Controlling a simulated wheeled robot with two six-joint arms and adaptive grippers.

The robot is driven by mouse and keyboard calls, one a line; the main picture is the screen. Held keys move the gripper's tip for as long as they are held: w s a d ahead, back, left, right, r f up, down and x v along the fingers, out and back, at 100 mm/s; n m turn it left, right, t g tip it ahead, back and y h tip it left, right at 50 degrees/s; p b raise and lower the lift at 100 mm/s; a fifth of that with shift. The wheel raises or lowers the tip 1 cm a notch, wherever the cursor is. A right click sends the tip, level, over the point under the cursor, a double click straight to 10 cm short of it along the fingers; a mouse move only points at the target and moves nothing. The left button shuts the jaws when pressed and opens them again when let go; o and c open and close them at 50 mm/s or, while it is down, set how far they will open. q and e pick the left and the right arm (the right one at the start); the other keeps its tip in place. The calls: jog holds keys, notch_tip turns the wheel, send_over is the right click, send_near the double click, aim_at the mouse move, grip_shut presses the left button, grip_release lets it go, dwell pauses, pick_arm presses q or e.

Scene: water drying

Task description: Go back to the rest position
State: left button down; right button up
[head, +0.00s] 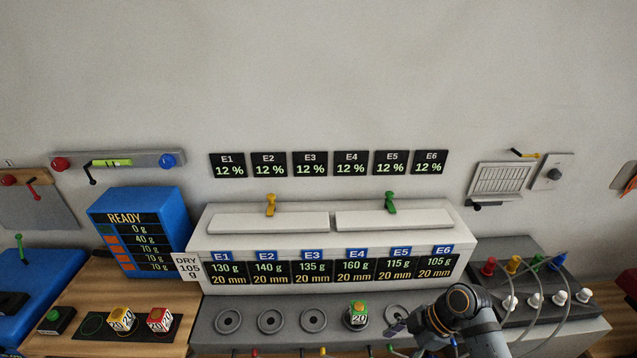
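My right arm comes in at the bottom right, in front of the E5 and E6 displays of the white cabinet (322,224). Its dark end, with what looks like the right gripper (398,329), is beside the round holder under E5 and partly covers it. The fingers are too small and hidden to tell open from shut. My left gripper is not in view. A green-topped block marked 20 (356,315) sits on the holder under E4, apart from the arm. A yellow block (122,319) and a red block (160,319) sit on a black strip at left.
Empty round holders (270,321) line the grey ledge under E1 to E3. A blue READY display (140,231) stands at left. A dark panel with coloured and white plugs and cables (520,281) is close to my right arm.

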jog(key=w+d+f+m+t+h, duration=0.1)
jog(key=w+d+f+m, duration=0.15)
jog(key=f+m, duration=0.65)
jog(key=s+d+f+m+h+b, duration=0.1)
jog(key=s+d+f+m+h, duration=0.3)
jog(key=f, duration=0.7)
jog(key=s+d+f+y, duration=0.1)
jog(key=s+d+f, duration=0.2)
jog(key=s+f, duration=0.5)
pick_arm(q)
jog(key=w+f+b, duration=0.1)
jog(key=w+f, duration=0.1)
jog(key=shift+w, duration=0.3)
pick_arm(e)
jog(key=s+f+m+h, duration=0.2)
jog(key=s+f+m, duration=0.2)
jog(key=s+f, duration=1.1)
jog(key=s, duration=0.5)
jog(key=shift+d+h, duration=0.2)
jog(key=shift+h, duration=0.2)
jog(key=shift+c, duration=0.4)
